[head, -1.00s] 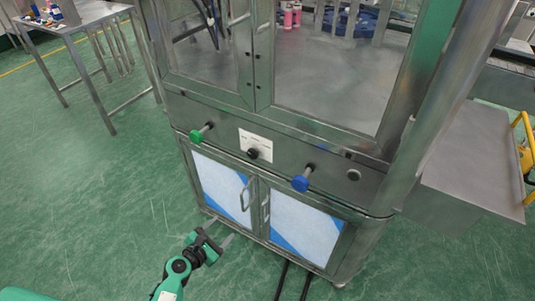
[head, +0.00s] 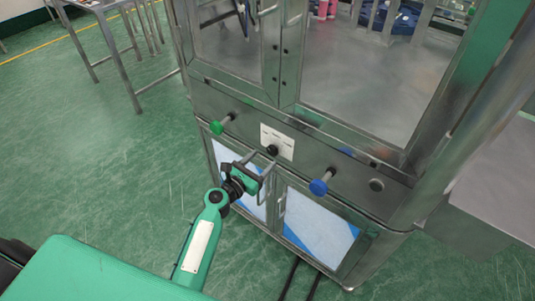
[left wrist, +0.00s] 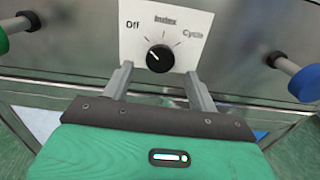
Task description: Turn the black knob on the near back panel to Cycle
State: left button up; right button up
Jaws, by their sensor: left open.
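The black knob (head: 272,150) sits on a white label plate (head: 288,146) on the steel panel. In the left wrist view the knob (left wrist: 159,58) has a white mark pointing up-left toward "Off"; "Index" is printed at the top and "Cycle" at the upper right. My left gripper (head: 260,160) is open and empty, just in front of and slightly below the knob. In the left wrist view its fingers (left wrist: 157,75) reach toward the knob's lower left and lower right, with the knob between their lines. I cannot tell the exact gap. My right gripper is not in view.
A green push knob (head: 218,126) sticks out left of the label and a blue one (head: 320,186) right of it. A dark round button (head: 376,185) is farther right. Cabinet doors with handles lie below. A steel table (head: 105,8) stands back left; the left floor is clear.

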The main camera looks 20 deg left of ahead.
aim_at(271, 152)
pick_arm(q)
jog(key=shift+x, duration=1.85)
jog(key=shift+c, duration=0.2)
